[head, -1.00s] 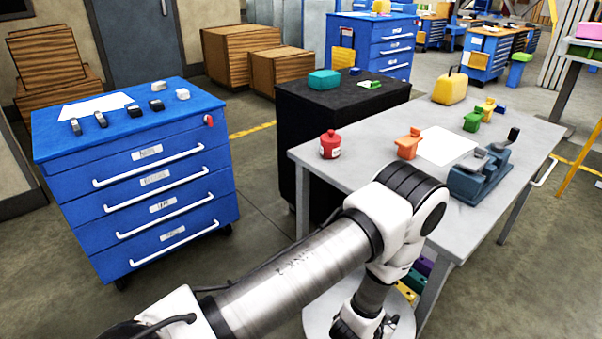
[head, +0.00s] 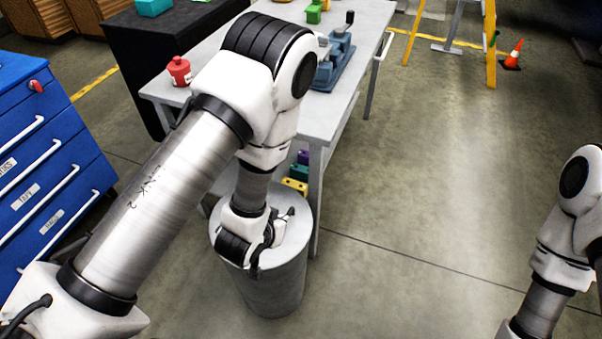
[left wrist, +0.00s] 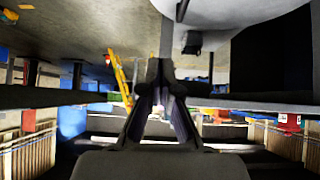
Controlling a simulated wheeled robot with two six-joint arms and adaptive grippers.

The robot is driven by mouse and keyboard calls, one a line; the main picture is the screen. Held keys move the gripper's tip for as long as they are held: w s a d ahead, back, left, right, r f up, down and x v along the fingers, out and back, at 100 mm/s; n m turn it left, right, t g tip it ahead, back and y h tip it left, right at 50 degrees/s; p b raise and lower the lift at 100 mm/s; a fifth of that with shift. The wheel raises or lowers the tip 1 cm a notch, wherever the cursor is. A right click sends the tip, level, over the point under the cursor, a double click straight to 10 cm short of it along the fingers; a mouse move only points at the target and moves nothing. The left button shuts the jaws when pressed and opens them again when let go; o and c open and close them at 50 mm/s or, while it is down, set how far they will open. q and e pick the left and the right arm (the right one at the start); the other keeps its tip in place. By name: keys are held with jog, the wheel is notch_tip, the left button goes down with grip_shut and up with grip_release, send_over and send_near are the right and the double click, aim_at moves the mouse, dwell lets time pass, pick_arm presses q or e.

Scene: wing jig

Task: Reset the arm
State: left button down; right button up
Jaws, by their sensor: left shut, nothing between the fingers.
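My left arm comes in from the left in the head view and bends down beside the grey workbench (head: 345,105). Its wrist and left gripper (head: 285,216) are low, over the top of a grey drum. The gripper is mostly hidden by the wrist there. In the left wrist view the left gripper (left wrist: 160,75) has its fingers together, with nothing between them. My right arm shows at the right edge of the head view, bent downward. Its gripper is out of frame.
A blue drawer cabinet (head: 55,185) stands at the left. The bench carries a red jar (head: 179,72) and a blue-grey fixture (head: 333,65). The grey drum (head: 280,290) stands close below my left wrist. An orange cone (head: 513,55) is far right. The floor between the arms is clear.

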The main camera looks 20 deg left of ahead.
pick_arm(q)
jog(key=s+a+f+g, duration=0.2)
jog(key=s+f+g, duration=0.2)
jog(key=s, duration=0.6)
jog(key=s+a+f+g, duration=0.3)
jog(key=s+f+g, duration=0.2)
jog(key=s, duration=0.5)
jog(key=shift+s+f+n+y, duration=0.3)
jog(key=shift+s+f+n, duration=0.1)
jog(key=shift+f, duration=0.45)
